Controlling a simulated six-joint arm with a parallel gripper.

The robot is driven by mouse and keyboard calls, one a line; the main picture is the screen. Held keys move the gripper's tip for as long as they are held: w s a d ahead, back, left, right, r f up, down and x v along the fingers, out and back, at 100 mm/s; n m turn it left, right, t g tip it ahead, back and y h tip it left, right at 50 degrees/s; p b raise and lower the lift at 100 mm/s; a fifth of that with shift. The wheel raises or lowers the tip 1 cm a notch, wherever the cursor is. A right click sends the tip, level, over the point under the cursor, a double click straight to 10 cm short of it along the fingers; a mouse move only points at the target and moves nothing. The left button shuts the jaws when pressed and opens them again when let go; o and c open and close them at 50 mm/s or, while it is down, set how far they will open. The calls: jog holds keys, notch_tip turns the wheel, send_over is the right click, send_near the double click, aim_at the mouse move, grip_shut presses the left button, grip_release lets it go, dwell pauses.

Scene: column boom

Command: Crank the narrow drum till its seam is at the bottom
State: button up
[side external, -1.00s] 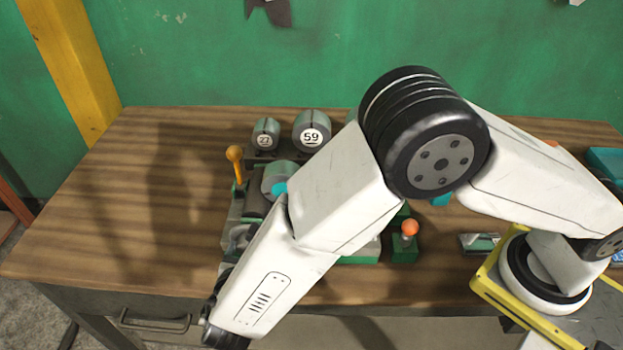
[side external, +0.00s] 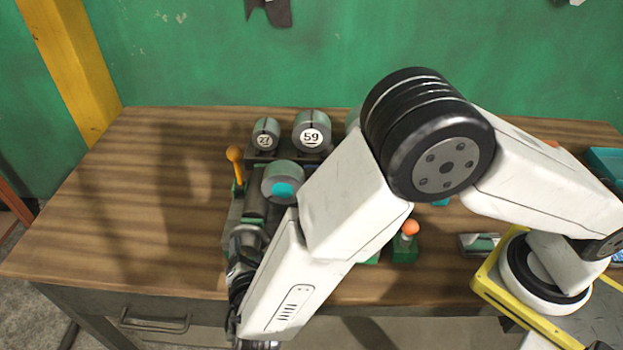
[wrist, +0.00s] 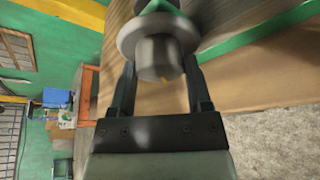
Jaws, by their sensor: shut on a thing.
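In the side external view a small grey drum (side external: 265,134) labelled 27 stands at the back left of the bench fixture, with a dark line down its upper face. A larger grey drum (side external: 311,124) labelled 59 is right of it, also with a dark line. In front, a grey cylinder (side external: 280,173) carries a cyan patch. I cannot tell for sure which is the narrow drum. In the wrist view my gripper (wrist: 160,66) is shut on a grey round knob (wrist: 158,50), one finger on each side. A wider grey disc (wrist: 128,38) is behind it.
An orange-yellow lever (side external: 236,160) rises left of the fixture. An orange ball-topped stick (side external: 410,228) stands on a green block to the right. My arm hides the fixture's middle. The left of the wooden bench (side external: 120,200) is clear. A green wall (side external: 200,60) is behind.

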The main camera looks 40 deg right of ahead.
jog(key=o, duration=1.3)
jog(key=shift+s, duration=0.1)
jog(key=shift+s+a+r, duration=0.15)
jog(key=shift+s+a, duration=0.15)
jog(key=shift+s, duration=0.1)
jog(key=shift+v, duration=0.9)
jog(key=shift+r, duration=3.5)
